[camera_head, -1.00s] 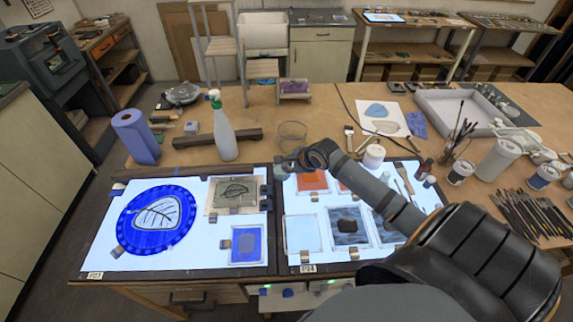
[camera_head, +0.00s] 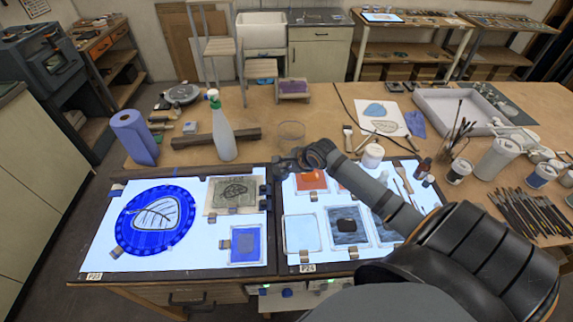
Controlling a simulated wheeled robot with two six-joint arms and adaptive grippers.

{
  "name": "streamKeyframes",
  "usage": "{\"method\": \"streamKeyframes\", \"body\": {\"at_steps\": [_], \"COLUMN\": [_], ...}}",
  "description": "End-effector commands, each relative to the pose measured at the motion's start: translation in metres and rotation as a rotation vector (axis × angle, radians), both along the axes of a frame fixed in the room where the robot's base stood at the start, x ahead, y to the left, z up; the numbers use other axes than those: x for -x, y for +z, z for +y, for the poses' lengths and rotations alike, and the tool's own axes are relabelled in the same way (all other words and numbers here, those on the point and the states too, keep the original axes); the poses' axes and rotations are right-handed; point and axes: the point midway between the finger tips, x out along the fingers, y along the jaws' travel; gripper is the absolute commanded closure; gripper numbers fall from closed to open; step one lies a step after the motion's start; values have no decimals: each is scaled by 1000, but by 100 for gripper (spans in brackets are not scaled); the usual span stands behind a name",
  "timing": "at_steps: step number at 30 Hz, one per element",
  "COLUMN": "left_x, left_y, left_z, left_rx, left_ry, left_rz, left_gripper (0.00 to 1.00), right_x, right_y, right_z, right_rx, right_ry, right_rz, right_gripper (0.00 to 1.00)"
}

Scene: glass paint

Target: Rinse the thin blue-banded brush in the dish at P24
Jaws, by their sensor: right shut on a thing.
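A clear round glass dish (camera_head: 291,133) stands on the table just behind the lit P24 panel (camera_head: 297,259). My right gripper (camera_head: 283,172) is at the panel's back left corner, in front of the dish and apart from it in the picture. Its arm reaches in from the lower right across the panel. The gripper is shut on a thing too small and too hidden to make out. I cannot pick out the thin blue-banded brush. My left gripper is not in view.
A spray bottle (camera_head: 221,131) and a dark bar (camera_head: 190,140) stand left of the dish. A white jar (camera_head: 372,156) and a flat brush (camera_head: 348,139) are to its right. The lit P23 panel (camera_head: 102,237) holds a blue round glass piece (camera_head: 130,205).

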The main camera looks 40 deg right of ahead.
Motion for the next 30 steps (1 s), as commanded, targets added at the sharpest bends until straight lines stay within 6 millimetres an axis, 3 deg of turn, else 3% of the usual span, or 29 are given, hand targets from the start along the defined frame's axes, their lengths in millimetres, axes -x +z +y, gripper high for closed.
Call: {"method": "streamKeyframes", "body": {"at_steps": [6, 19, 30], "left_x": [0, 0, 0], "left_y": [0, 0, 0], "left_z": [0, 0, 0], "left_rx": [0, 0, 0], "left_ry": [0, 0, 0], "left_rz": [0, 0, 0], "left_gripper": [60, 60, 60], "right_x": [-6, 2, -5], "right_y": [0, 0, 1], "right_z": [10, -3, 7], "right_rx": [-2, 2, -2], "right_ry": [0, 1, 0], "right_rz": [-1, 0, -2], "right_gripper": [100, 100, 100]}}
